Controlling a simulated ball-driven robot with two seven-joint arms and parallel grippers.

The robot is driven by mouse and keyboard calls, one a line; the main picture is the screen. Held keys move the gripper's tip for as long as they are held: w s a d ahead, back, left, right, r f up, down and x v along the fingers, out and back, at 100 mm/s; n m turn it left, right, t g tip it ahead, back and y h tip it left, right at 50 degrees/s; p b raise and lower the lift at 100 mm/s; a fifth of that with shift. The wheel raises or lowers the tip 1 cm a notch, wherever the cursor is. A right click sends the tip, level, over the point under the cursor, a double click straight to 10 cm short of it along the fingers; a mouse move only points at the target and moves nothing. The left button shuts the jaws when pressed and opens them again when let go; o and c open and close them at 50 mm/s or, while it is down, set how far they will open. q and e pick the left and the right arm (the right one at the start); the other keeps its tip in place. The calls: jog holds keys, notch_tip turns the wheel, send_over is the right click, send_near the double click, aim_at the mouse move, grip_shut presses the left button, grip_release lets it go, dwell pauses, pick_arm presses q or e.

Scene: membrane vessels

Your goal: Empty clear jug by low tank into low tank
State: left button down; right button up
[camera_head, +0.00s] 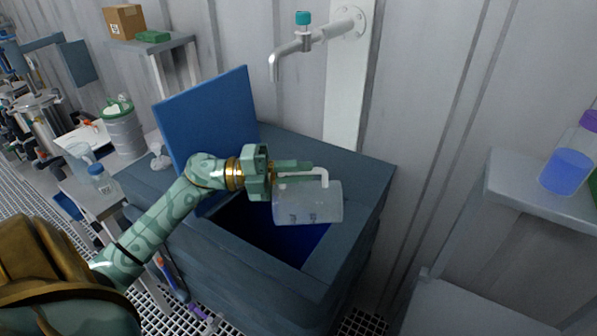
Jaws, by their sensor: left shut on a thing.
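My left gripper (290,168) is shut on the pale handle of a clear jug (308,204). The jug lies tipped on its side in the air, handle uppermost, above the opening of the low tank. The low tank (363,184) is a dark blue-grey box with a deep blue inside (275,236). Its blue lid (212,115) stands raised at the back left. I cannot tell whether any liquid is left in the jug, and no stream shows. My right gripper is not in view.
A wall tap (290,52) with a teal knob hangs above the tank's back. At left, a bench holds a clear jug (80,158), a small bottle (101,180) and a green-lidded canister (122,128). At right, a grey shelf (535,200) bears a blue-filled vessel (566,171).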

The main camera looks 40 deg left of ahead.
pick_arm(q)
jog(key=shift+s+a+t+h+b, duration=0.35)
jog(key=shift+a+b, duration=0.2)
jog(key=shift+b, duration=0.35)
jog(key=shift+s+a+r+t+h+b, duration=0.2)
jog(key=shift+s+a+t+h+b, duration=0.1)
jog(key=shift+a+h+b, duration=0.1)
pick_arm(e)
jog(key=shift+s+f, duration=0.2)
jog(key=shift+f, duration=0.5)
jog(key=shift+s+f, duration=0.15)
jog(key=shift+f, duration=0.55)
pick_arm(q)
jog(key=shift+r, duration=0.1)
